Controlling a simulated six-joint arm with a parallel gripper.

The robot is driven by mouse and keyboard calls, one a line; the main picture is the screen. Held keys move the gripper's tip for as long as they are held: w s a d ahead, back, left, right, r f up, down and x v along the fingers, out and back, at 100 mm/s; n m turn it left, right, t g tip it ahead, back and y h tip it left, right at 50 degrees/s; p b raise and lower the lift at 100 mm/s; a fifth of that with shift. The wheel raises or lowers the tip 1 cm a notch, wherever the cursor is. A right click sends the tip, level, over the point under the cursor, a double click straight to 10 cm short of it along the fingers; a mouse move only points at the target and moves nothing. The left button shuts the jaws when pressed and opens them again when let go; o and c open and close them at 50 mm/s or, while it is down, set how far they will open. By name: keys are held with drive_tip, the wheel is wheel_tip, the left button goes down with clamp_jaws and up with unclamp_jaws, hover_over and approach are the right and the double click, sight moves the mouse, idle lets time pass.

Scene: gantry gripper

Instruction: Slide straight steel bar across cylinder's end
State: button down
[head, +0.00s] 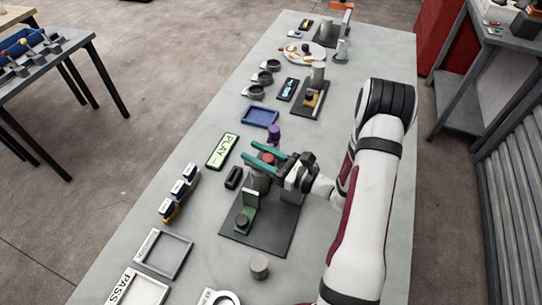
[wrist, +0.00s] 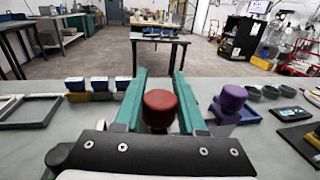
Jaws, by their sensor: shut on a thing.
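My gripper (head: 249,152) reaches left over a dark base plate (head: 255,240) with its two teal fingers. In the wrist view the fingers (wrist: 160,77) lie either side of a red-topped cylinder (wrist: 160,100), and my gripper is shut on it. The red top (head: 267,157) also shows between the fingers in the head view, above a grey body (head: 259,182) on the plate. A green bracket with a dark round part (head: 243,220) stands nearer on the plate. A short grey cylinder (head: 259,267) stands upright on the table. I cannot pick out a straight steel bar.
A purple knobbed piece (head: 274,134) stands close behind the fingers. A PLAY display (head: 222,151) and a small black block (head: 234,177) lie left. Blue-and-white blocks (head: 178,190), a grey tray (head: 188,254) and a PASS tray (head: 122,296) line the left edge.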

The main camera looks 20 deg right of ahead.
drive_tip(key=shift+a, duration=0.1)
drive_tip(key=c, duration=0.5)
unclamp_jaws()
drive_tip(key=v, duration=1.5)
drive_tip(key=shift+s+d, duration=0.25)
drive_tip(key=shift+s, duration=0.05)
